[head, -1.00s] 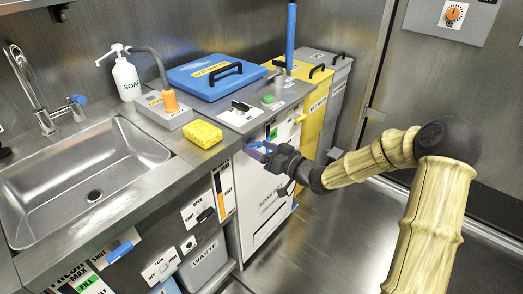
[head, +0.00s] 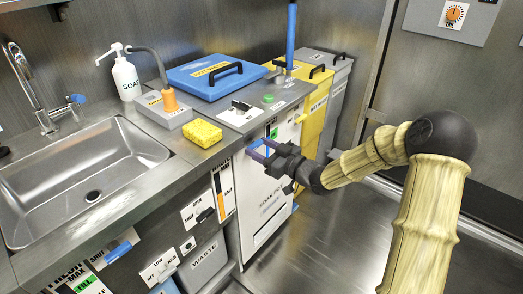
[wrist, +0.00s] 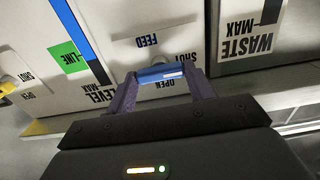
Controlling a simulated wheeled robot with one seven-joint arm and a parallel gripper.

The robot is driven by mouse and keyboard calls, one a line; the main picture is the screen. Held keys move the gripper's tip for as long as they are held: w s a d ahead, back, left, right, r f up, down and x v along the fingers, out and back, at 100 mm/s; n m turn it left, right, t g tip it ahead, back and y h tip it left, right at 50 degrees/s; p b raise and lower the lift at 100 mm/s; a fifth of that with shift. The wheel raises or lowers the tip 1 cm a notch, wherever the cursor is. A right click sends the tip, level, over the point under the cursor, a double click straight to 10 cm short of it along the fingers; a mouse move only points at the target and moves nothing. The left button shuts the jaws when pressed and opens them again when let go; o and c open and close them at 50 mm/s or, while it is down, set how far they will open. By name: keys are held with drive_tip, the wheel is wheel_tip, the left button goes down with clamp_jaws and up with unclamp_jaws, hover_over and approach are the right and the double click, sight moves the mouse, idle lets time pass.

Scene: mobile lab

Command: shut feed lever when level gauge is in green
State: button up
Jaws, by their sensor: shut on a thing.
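The feed lever's blue handle (wrist: 160,72) sits between my gripper's fingers, under an upside-down FEED label in the wrist view. Its SHUT mark lies above and its OPEN mark lies at the handle. My gripper (head: 260,150) is shut on the handle at the front of the white cabinet; it also shows in the wrist view (wrist: 160,82).
A second lever (wrist: 8,88) with its own SHUT and OPEN marks is at the wrist view's left edge. In the head view a sink (head: 90,180), a yellow sponge (head: 202,133) and a blue-lidded box (head: 210,75) line the counter. The floor at right is clear.

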drive_tip(key=o, duration=1)
drive_tip(key=shift+d, duration=0.15)
drive_tip(key=p+v, duration=0.4)
drive_tip(key=v, duration=1.3)
drive_tip(key=shift+s+f, duration=0.1)
drive_tip(key=shift+s, duration=0.05)
